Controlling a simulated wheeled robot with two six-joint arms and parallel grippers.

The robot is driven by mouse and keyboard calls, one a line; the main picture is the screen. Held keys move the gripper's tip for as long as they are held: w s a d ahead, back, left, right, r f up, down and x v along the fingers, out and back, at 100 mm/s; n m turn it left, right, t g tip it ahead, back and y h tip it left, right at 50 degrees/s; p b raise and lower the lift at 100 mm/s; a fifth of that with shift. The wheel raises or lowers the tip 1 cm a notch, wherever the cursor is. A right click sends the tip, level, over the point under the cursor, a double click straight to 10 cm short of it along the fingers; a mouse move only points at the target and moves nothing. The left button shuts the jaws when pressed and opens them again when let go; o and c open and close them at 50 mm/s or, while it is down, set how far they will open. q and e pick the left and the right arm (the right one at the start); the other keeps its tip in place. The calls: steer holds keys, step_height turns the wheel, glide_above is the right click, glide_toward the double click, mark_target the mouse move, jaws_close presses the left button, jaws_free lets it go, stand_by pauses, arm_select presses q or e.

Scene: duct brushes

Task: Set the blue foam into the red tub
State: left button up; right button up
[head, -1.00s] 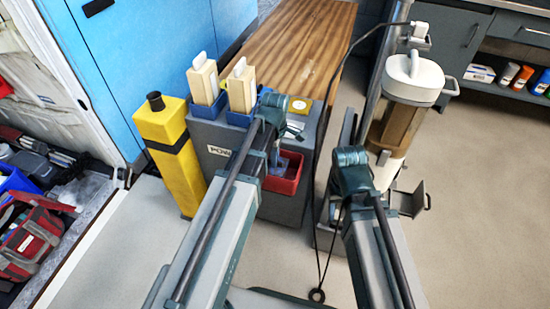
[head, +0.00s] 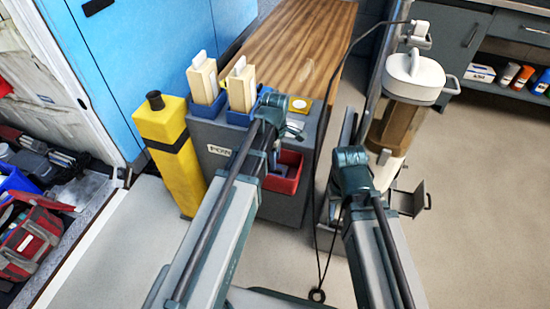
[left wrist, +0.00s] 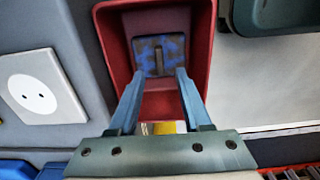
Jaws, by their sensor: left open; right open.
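The red tub (head: 289,182) is fixed to the near face of the grey cabinet. In the left wrist view the tub (left wrist: 206,30) is seen from above. The blue foam (left wrist: 158,56), a dark-mottled blue block with a dark slot, lies inside it, low against the tub floor. My left gripper (left wrist: 154,88) is open over the tub, its two blue fingers apart and short of the foam. In the head view my left arm hides most of that gripper and the foam. I cannot make out my right gripper in the head view.
Two beige blocks with white handles stand in blue holders (head: 206,110) on the grey cabinet (head: 212,135). A yellow canister (head: 175,165) stands left of it. A machine with a white-lidded canister (head: 412,75) and a hanging black cable stands to the right. Open floor lies further right.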

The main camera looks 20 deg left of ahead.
arm_select(q)
steer(key=shift+r, duration=0.1)
step_height(320, 180, up, 14)
steer(key=p, duration=1.4)
steer(key=shift+f, duration=0.2)
step_height(320, 180, up, 5)
steer(key=p, duration=0.4)
steer(key=shift+p, duration=0.4)
steer(key=s+d+r+m+p, duration=0.3)
steer(key=s+d+m, duration=0.2)
steer(key=m, duration=0.5)
steer(key=s+d+r+m+y+p, duration=0.1)
steer(key=s+d+r+m+p, duration=0.1)
steer(key=s+d+m, duration=0.4)
steer(key=s+r+m, duration=0.1)
steer(key=s+m, duration=0.2)
steer(key=m, duration=0.2)
steer(key=shift+s+p, duration=0.15)
steer(key=shift+p, duration=0.25)
